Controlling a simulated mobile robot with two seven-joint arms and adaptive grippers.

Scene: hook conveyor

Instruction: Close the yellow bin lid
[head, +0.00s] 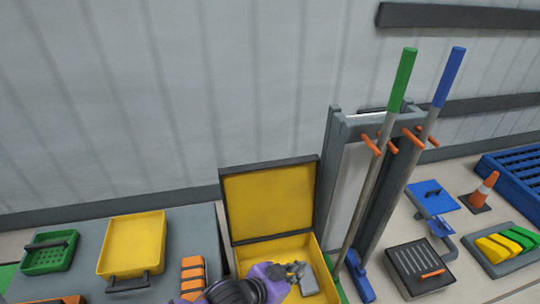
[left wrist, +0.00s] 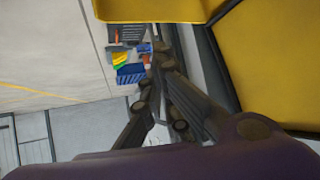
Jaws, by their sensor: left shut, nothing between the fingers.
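My arm hides the bin's front left part. My right gripper is not in view.
A tool rack (head: 338,190) with a green-handled and a blue-handled tool stands just right of the bin. A yellow tray (head: 130,243), a green basket (head: 48,254) and orange blocks (head: 193,272) lie left. A dark grated box (head: 420,268) and a cone (head: 484,190) are right.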

